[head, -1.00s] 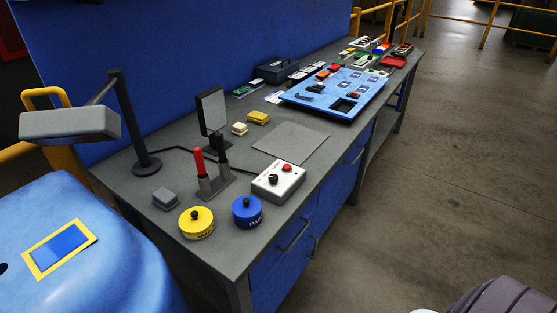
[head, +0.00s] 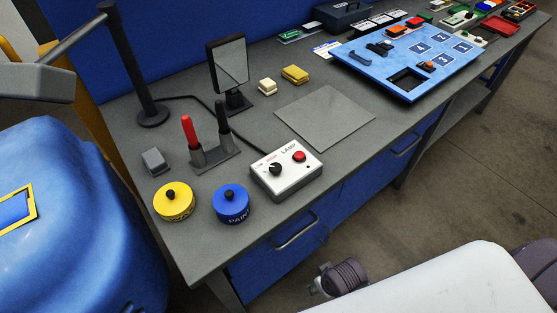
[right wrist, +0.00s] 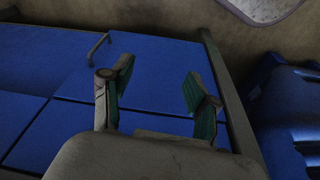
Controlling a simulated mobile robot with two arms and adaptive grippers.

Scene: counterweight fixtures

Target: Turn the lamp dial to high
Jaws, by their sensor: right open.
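The lamp control box (head: 287,172) is a white box near the front edge of the grey bench. Its black dial (head: 275,169) sits on the left of the top face, and a red button (head: 299,156) sits on the right. The small marks around the dial are too small to read. The desk lamp (head: 130,70) stands at the back left, its head partly cut off by the left edge. My right gripper (right wrist: 152,92) is open and empty in the right wrist view, facing the blue drawer fronts, away from the dial. My left gripper is not in view.
A yellow tin (head: 174,204) and a blue paint tin (head: 231,206) stand left of the box. A holder (head: 212,156) with red and black tools and a mirror (head: 227,66) stand behind. A grey mat (head: 325,117) and a blue board (head: 440,75) lie to the right.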

